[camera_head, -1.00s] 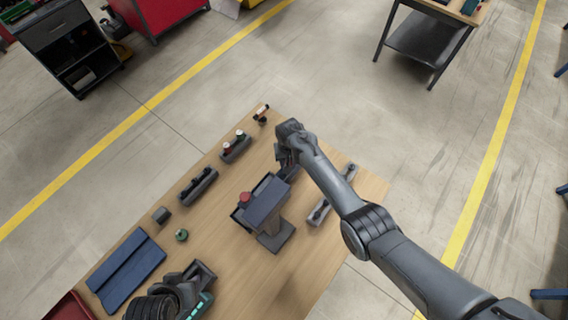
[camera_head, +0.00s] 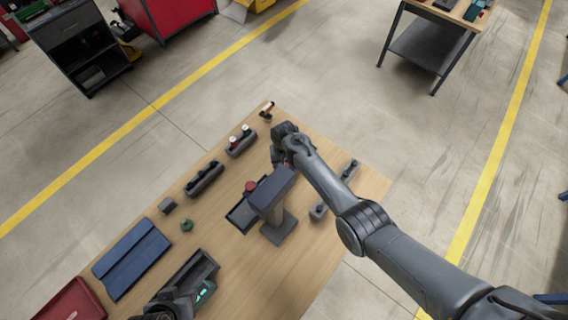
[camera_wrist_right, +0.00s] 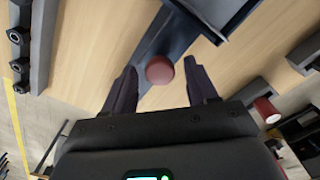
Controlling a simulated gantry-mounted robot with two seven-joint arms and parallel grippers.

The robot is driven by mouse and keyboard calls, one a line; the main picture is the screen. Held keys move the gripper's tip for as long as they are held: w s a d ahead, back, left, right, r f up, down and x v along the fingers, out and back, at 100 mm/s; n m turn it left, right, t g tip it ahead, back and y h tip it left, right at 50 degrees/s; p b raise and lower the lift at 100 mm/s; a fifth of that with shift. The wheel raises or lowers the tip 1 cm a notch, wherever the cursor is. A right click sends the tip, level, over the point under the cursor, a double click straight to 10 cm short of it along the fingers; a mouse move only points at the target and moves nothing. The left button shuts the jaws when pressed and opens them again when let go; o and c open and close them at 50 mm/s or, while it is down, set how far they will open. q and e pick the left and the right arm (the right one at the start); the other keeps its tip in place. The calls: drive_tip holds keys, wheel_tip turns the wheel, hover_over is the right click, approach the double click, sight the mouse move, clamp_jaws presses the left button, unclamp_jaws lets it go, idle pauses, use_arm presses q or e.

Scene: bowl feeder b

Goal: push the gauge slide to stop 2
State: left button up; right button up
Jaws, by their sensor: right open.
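A round red knob (camera_head: 251,186) sits on a dark rail or tray beside a blue-grey block on a stand (camera_head: 275,190), near the middle of the bench. It looks like the gauge slide's knob, and no stop markings are readable. In the right wrist view the red knob (camera_wrist_right: 159,70) lies between the spread fingers of my right gripper (camera_wrist_right: 161,84), with gaps on both sides. In the head view my right gripper (camera_head: 278,157) is just above and right of the knob, its fingertips mostly hidden. My left gripper (camera_head: 190,288) is at the bottom left, its fingers unclear.
A blue folded tray (camera_head: 130,258), a red bin (camera_head: 74,302), a dark slotted block (camera_head: 204,179) and a holder with red and white caps (camera_head: 241,141) line the bench's left side. A grey block with holes (camera_head: 349,171) lies right of the stand.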

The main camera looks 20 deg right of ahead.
drive_tip(key=shift+r, duration=0.1)
drive_tip(key=shift+r, duration=0.2)
wheel_tip(320, 180, up, 10)
drive_tip(key=shift+p, duration=0.35)
idle(0.3)
drive_tip(key=shift+r, duration=0.1)
